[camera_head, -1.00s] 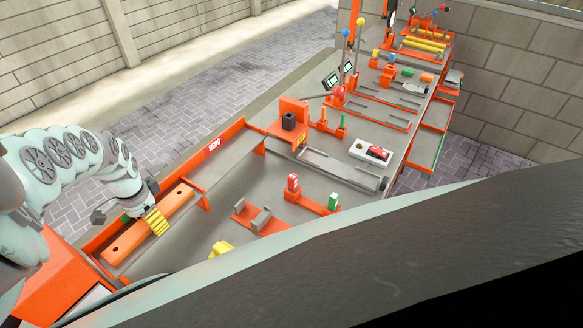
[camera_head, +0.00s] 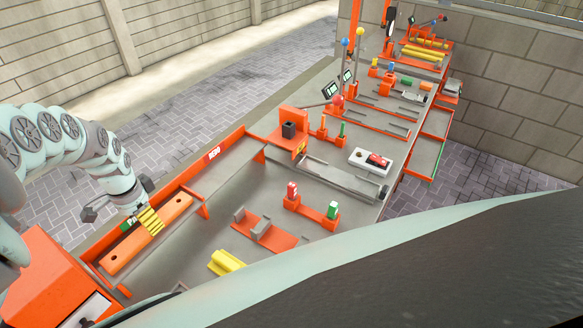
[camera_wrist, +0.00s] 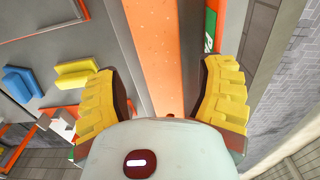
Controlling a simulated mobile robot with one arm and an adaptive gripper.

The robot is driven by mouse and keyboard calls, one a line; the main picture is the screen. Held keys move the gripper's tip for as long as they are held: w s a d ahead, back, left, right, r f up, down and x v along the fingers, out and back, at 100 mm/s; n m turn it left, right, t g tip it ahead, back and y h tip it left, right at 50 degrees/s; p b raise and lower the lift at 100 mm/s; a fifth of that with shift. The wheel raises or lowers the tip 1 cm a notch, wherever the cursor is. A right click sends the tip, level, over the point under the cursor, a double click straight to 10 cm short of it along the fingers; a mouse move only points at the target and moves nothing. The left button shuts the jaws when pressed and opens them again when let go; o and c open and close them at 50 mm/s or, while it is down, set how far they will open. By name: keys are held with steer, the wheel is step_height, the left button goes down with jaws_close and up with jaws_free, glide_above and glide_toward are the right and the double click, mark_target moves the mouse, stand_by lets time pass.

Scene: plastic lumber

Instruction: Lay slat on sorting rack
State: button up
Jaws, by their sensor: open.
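An orange speckled slat (camera_head: 121,256) with a dark hole near each end lies in a long red-orange tray (camera_head: 206,209) at the left of the bench in the head view. My gripper (camera_head: 150,220) is over the slat's middle. In the wrist view the slat (camera_wrist: 158,45) runs between the spread yellow fingers of my gripper (camera_wrist: 160,100), with gaps on both sides. My gripper is open and empty; its height above the slat is hard to judge. A red-orange rack (camera_head: 404,57) with yellow bars stands at the far end; I cannot tell whether it is the sorting rack.
A yellow block (camera_head: 226,261), a red-orange fixture with grey uprights (camera_head: 262,236) and a post stand (camera_head: 312,209) are on the near bench. A white box with a red top (camera_head: 371,160) is farther along. A block wall (camera_head: 520,100) stands behind at right.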

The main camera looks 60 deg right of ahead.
step_height(320, 180, up, 8)
steer(key=shift+s+r, duration=0.15)
steer(key=shift+r, duration=0.1)
steer(key=shift+a, duration=0.1)
stand_by(0.5)
